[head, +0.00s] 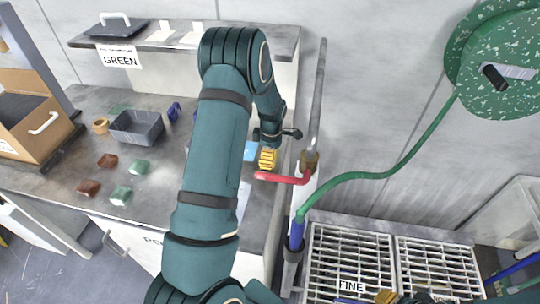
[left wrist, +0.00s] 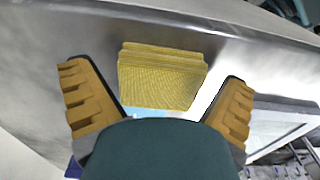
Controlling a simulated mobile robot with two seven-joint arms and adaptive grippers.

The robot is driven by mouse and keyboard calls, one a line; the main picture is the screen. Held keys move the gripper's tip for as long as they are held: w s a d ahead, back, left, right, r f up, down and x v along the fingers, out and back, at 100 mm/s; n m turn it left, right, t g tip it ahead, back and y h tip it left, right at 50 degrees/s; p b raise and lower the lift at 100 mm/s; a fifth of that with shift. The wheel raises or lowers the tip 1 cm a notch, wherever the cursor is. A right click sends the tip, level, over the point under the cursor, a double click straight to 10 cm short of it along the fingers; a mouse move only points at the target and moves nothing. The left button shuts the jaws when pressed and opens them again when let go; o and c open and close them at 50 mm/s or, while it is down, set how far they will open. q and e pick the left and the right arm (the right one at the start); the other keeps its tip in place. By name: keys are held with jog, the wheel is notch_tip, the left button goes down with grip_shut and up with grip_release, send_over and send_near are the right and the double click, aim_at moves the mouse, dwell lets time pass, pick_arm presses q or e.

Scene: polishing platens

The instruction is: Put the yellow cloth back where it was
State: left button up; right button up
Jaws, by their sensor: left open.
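The yellow cloth (left wrist: 162,78) is a folded, ribbed stack in the left wrist view, lying on the grey surface ahead of my left gripper. My left gripper (left wrist: 160,105) is open, with one orange finger on each side of the cloth's near end. I see no finger closed on the cloth. In the head view my left gripper (head: 267,158) is low over the right part of the grey bench, and I cannot pick out the cloth from its orange fingers. An orange ridged finger of my right gripper (head: 385,297) shows at the bottom edge, mostly cut off.
A light blue piece (head: 250,151) lies beside my left gripper. A red lever (head: 285,178) and upright pipe stand close on its right. A grey bin (head: 136,127), brown and green blocks, and a cardboard box (head: 35,125) occupy the bench's left. Metal gratings (head: 350,255) lie lower right.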

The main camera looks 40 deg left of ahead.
pick_arm(q)
notch_tip(320, 180, up, 12)
jog(key=p, duration=0.1)
jog(key=shift+d, duration=0.15)
jog(key=shift+f, duration=0.1)
dwell(0.5)
